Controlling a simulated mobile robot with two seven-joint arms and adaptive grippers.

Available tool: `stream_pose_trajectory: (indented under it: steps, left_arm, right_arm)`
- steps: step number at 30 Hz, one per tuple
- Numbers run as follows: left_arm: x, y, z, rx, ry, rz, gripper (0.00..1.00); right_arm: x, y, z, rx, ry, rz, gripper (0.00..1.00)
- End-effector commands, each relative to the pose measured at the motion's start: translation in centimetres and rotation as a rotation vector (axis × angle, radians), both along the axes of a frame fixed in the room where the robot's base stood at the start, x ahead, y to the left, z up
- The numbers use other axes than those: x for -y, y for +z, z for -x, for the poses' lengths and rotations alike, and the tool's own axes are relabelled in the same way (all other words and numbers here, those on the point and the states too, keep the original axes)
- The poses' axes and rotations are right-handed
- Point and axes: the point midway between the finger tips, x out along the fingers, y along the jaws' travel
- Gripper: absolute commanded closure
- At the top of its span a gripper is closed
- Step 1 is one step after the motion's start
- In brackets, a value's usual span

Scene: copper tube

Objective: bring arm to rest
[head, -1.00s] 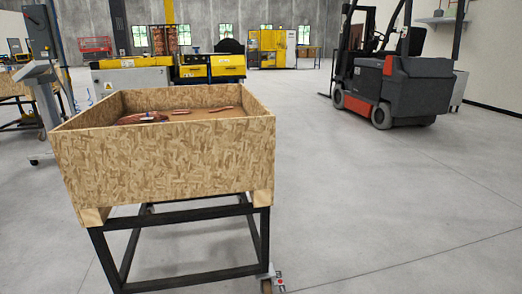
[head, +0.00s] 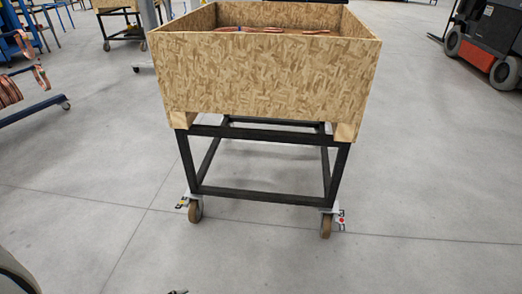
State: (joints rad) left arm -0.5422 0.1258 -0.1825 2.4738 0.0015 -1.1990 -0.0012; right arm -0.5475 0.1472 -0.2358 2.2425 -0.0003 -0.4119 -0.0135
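A white rounded piece at the lower left corner looks like part of my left arm. A small dark tip at the bottom edge, probably of my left gripper (head: 178,291), just shows. Too little of it is in view to tell open from shut or whether it holds anything. My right arm and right gripper are not in view. Copper-coloured pieces (head: 270,30) lie in a chipboard crate (head: 265,78) ahead. The crate's front wall hides most of its inside.
The crate stands on a black wheeled frame (head: 262,196). A forklift (head: 485,45) stands at the upper right. A blue rack with copper coils (head: 8,90) is at the left. The grey floor around and in front of the cart is clear.

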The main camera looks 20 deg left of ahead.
Motion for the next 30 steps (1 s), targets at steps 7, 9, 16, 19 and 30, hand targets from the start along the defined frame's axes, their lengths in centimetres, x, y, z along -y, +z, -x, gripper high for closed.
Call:
stream_pose_trajectory:
  steps: [7,9,16,19,30]
  left_arm:
    - [7.0,-2.3,-2.1,0.143,-0.011,0.280,0.56]
    - [8.9,-2.2,-2.8,0.195,-0.006,0.371,0.56]
    - [13.3,-0.8,-4.4,0.340,0.029,0.625,0.56]
    - [13.5,2.0,-5.6,0.406,0.017,0.649,0.56]
    - [12.0,5.9,-6.3,0.440,-0.006,0.579,0.56]
  right_arm:
    - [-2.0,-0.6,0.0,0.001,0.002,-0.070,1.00]
    - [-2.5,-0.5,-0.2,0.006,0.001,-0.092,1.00]
    - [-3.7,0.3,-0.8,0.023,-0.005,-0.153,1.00]
    - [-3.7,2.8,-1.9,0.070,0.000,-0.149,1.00]
    - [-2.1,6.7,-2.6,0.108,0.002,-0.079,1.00]
